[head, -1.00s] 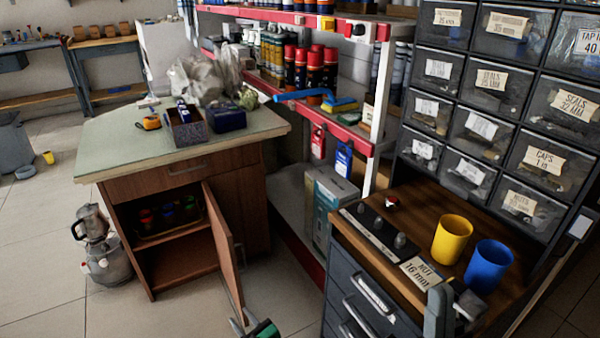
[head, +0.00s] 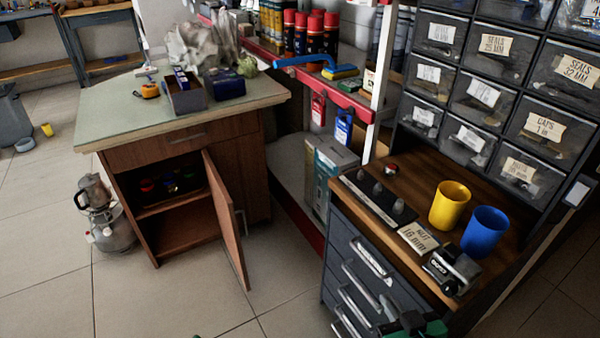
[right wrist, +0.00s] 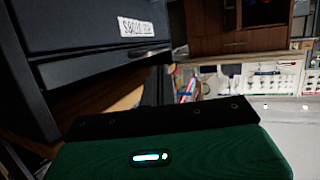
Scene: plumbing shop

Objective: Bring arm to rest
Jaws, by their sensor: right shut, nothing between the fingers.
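My right gripper (head: 398,328) shows at the bottom edge of the head view, in front of the grey drawer cabinet. Its green body and dark fingers are partly cut off by the frame. It is shut with nothing held. In the right wrist view its green housing with a lit white strip fills the bottom, and the fingertips do not show.
The drawer cabinet (head: 345,262) stands close by the right gripper. On its wooden top are a yellow cup (head: 450,205), a blue cup (head: 485,232) and a black device (head: 451,270). A brown cabinet door (head: 226,220) hangs open. The tiled floor (head: 190,295) between is clear.

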